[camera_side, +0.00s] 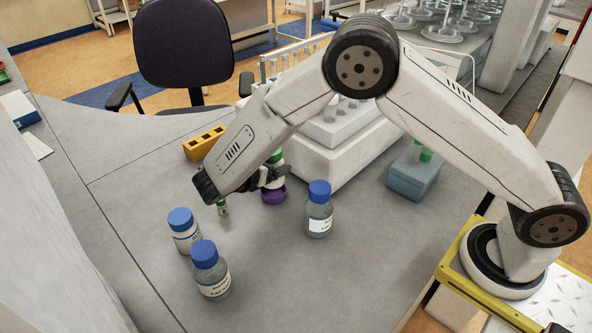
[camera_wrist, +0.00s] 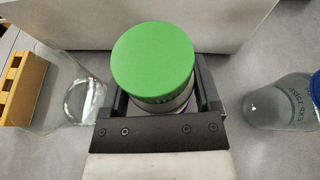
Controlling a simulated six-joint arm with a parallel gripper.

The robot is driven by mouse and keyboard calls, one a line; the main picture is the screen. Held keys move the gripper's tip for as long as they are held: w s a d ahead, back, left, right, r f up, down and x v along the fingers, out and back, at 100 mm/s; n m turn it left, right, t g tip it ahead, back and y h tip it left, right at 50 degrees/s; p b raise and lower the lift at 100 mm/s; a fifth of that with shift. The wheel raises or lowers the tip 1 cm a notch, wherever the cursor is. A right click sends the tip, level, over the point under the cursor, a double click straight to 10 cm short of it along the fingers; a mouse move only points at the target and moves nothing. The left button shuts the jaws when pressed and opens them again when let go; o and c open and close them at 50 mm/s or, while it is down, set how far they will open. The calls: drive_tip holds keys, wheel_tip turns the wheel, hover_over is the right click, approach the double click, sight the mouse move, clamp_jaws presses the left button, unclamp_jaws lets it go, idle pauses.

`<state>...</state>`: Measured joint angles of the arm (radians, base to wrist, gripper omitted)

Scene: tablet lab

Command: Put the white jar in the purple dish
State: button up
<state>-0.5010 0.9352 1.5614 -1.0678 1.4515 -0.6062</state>
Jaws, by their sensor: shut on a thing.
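The white jar with a green lid (camera_side: 275,158) is held upright between the fingers of my gripper (camera_side: 272,177). In the wrist view its green lid (camera_wrist: 152,60) fills the space between the two black fingers (camera_wrist: 163,98), with a little of the pale body below the lid. The purple dish (camera_side: 273,195) is on the grey table directly below the jar in the side view. The jar's lower end meets the dish in that picture; I cannot tell whether it rests inside or hangs just above. The dish is mostly hidden in the wrist view.
Blue-capped bottles stand at front left (camera_side: 210,271), left (camera_side: 184,231) and right of the dish (camera_side: 319,209). A small vial (camera_side: 222,208) is left of it. A yellow rack (camera_side: 204,142) and white equipment (camera_side: 345,150) stand behind. A clear glass vessel (camera_wrist: 85,98) is close by my gripper's left.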

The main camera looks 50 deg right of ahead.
drive_tip(key=shift+f, duration=0.95)
drive_tip(key=shift+f, duration=0.45)
drive_tip(key=o, duration=1.1)
drive_tip(key=shift+o, duration=0.2)
drive_tip(key=shift+r, duration=0.15)
drive_tip(key=shift+a+r, duration=0.1)
drive_tip(key=shift+r, duration=0.3)
drive_tip(key=v, duration=1.1)
drive_tip(key=shift+a, duration=0.35)
drive_tip(key=shift+d+r, duration=0.1)
drive_tip(key=shift+r, duration=0.1)
